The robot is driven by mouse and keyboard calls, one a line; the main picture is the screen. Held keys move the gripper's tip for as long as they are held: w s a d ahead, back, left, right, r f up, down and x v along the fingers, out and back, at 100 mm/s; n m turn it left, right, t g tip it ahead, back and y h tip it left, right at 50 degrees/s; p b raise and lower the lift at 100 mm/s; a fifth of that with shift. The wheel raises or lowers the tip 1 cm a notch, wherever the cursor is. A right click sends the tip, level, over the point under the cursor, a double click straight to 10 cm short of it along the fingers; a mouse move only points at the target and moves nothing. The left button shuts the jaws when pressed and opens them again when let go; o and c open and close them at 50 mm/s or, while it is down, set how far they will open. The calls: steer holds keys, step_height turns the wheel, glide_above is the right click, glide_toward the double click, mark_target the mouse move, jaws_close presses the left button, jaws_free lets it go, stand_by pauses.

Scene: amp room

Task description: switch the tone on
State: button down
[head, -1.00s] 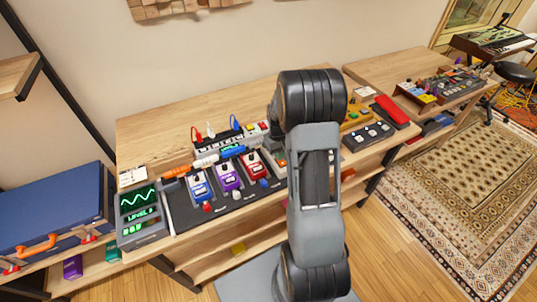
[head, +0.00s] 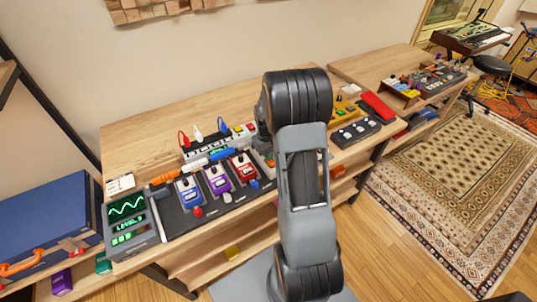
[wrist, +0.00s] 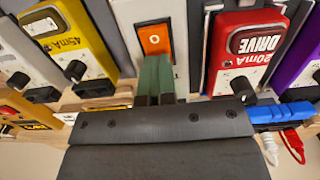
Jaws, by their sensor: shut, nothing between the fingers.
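In the wrist view, an orange rocker switch (wrist: 154,40) marked "O" is set in a pale upright box (wrist: 183,35). My gripper (wrist: 155,75) is shut and empty, its green fingertips together just below the switch; I cannot tell whether they touch it. In the head view my arm hides the gripper and most of that box. A grey unit with a green screen (head: 128,212) showing a wave and "LEVEL" stands at the left end of the pedal row.
A red DRIVE pedal (wrist: 245,45) and a yellow pedal (wrist: 70,40) flank the box. Blue (head: 190,193) and purple (head: 218,181) pedals stand further left. A power strip with plugged cables (head: 220,143) lies behind. The desk's back left (head: 140,150) is clear.

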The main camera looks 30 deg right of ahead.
steer(key=shift+s+a+f, duration=0.1)
steer(key=shift+s+f, duration=0.4)
steer(key=shift+s, duration=0.3)
step_height(320, 180, up, 15)
steer(key=w+p, duration=0.2)
stand_by(0.6)
steer(key=s+a+r+t, duration=0.2)
steer(key=s+a+r, duration=0.1)
steer(key=s+a, duration=0.4)
steer(key=s+a+r+t, duration=0.2)
steer(key=s+a+r, duration=0.1)
steer(key=s+a, duration=0.4)
steer(key=shift+s+a+r+n+t, duration=0.2)
steer(key=shift+s+a+n+t, duration=0.15)
steer(key=shift+a, duration=0.85)
